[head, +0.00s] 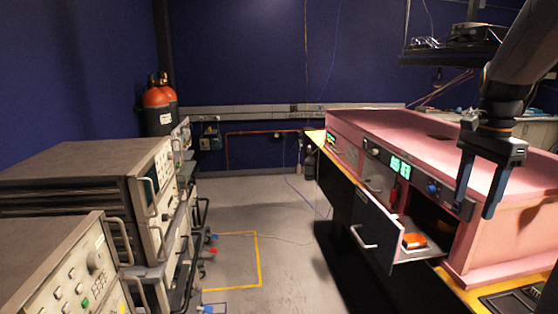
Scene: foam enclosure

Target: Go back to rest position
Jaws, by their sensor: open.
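My gripper (476,190) hangs at the right, in front of the pink foam enclosure (440,129). Its two dark blue-grey fingers point down and are apart, with nothing between them. A drawer (374,233) in the enclosure's front is pulled open, below and left of my gripper. An orange object (414,241) lies inside the drawer, apart from the fingers. The front panel also carries green lit displays (400,167) and a red part (394,192).
Grey instrument racks (85,165) with handles stand at the left. The floor (255,215) between them and the enclosure is open, with yellow tape and thin cables on it. Orange-topped cylinders (157,100) stand at the back. A dark shelf (450,55) is near my arm.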

